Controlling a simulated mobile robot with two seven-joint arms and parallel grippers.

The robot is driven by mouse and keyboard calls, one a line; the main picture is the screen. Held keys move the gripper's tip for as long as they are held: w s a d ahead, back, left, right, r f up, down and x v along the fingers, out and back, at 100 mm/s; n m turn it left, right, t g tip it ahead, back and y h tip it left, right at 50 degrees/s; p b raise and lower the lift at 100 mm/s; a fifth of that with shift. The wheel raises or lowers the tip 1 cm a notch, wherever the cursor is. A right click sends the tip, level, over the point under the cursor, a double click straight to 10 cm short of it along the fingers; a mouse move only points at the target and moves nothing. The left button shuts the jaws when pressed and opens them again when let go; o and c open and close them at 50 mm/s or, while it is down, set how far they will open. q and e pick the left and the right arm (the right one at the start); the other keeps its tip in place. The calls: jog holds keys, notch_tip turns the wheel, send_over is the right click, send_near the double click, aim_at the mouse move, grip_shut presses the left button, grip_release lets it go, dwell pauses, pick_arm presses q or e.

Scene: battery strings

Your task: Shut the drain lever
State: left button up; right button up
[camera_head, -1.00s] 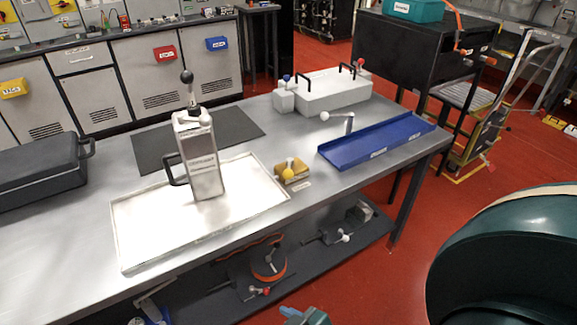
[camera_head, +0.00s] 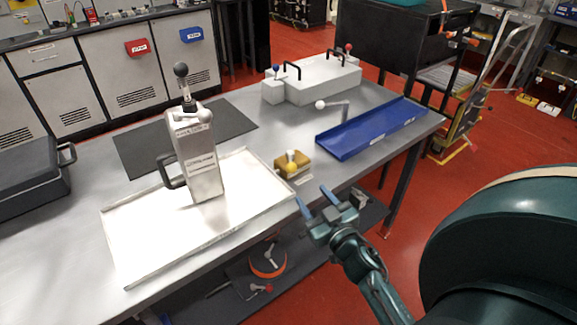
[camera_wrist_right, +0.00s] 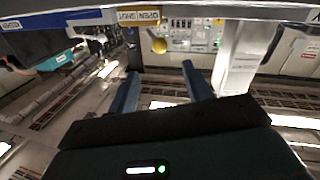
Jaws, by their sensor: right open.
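A small lever with a yellow ball knob (camera_head: 291,168) sits at a tan block (camera_head: 301,158) near the table's front edge, just right of the white tray. I take it to be the drain lever. In the right wrist view the yellow knob (camera_wrist_right: 158,45) shows beside a label reading OPEN and SHUT (camera_wrist_right: 138,16). I cannot tell which word the lever points to. My right gripper (camera_head: 313,198) is open and empty, in front of the table edge and apart from the knob. It also shows in the right wrist view (camera_wrist_right: 160,70). My left gripper is not in view.
A white tray (camera_head: 125,255) holds a tall metal canister (camera_head: 203,170) left of the lever. A pale box (camera_head: 325,82) stands farther back. Red floor lies in front.

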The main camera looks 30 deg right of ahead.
aim_at(294, 171)
jog(key=w, duration=0.4)
jog(key=w+d, duration=0.1)
jog(key=w, duration=0.7)
jog(key=shift+w+d, duration=0.3)
jog(key=shift+c, duration=0.3)
grip_shut()
